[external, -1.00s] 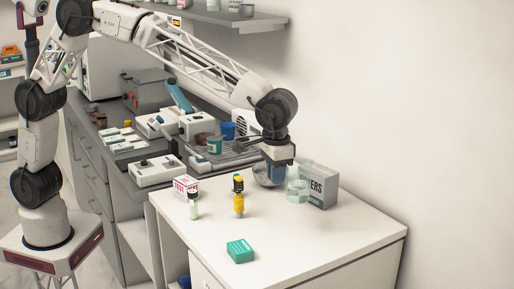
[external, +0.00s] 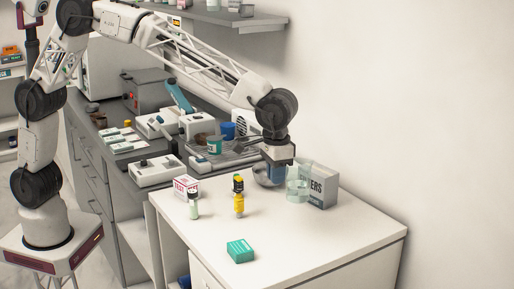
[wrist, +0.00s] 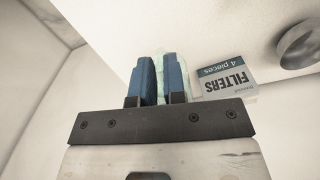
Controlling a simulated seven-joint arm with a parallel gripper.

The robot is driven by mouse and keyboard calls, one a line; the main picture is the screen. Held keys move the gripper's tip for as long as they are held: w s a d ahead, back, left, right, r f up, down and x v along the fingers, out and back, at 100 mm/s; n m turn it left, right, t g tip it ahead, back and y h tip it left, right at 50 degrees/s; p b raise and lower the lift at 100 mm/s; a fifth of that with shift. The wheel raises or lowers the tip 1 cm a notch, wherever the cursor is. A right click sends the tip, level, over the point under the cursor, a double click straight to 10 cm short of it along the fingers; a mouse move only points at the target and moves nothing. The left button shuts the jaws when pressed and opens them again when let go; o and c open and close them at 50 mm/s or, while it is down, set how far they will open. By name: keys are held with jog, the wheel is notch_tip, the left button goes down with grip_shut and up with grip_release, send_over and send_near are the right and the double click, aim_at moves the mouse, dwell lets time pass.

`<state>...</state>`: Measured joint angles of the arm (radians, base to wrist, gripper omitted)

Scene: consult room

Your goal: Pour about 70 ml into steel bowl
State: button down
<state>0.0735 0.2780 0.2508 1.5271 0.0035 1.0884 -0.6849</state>
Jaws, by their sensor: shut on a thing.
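My gripper (external: 281,168) is shut on a clear glass beaker (external: 299,183) above the white table. The beaker looks roughly upright, with faint greenish liquid low in it; its level cannot be read. In the wrist view, the beaker (wrist: 164,68) shows as a pale greenish shape between the blue fingers (wrist: 160,80). The steel bowl (external: 263,178) stands just left of the gripper in the external view, partly hidden behind it. The bowl (wrist: 300,45) shows at the upper right in the wrist view, apart from the beaker. Its inside is not clear.
A grey filters box (external: 324,188) stands close behind the beaker, by the wall. A white test box (external: 186,186), a small green-labelled vial (external: 194,206), a yellow bottle (external: 239,203) and a teal box (external: 240,251) stand on the table. The table's right front is clear.

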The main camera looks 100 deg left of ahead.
jog(key=shift+a, duration=0.1)
jog(key=w+a+n, duration=0.1)
jog(key=n, duration=0.1)
jog(key=w+a+n, duration=0.1)
jog(key=a+n, duration=0.1)
jog(key=a+r+n, duration=0.1)
jog(key=n, duration=0.1)
jog(key=shift+w+a, duration=0.35)
jog(key=shift+w, duration=0.05)
jog(key=w+a+r+n, duration=0.1)
jog(key=w+a+n, duration=0.1)
jog(key=a+n, duration=0.4)
jog(key=w+a+r+n, duration=0.1)
jog(key=w+a+n, duration=0.2)
jog(key=a+n, duration=0.4)
jog(key=shift+w+r+n, duration=0.15)
jog(key=shift+r+n, duration=0.15)
jog(key=shift+n, duration=0.7)
jog(key=shift+r, duration=0.1)
jog(key=s+a+r+t+h, duration=0.3)
jog(key=s+a+t+h, duration=0.3)
jog(key=s+t+h, duration=0.1)
jog(key=shift+s+a+r+t, duration=0.15)
jog(key=shift+s+r+t, duration=0.15)
jog(key=shift+t, duration=0.3)
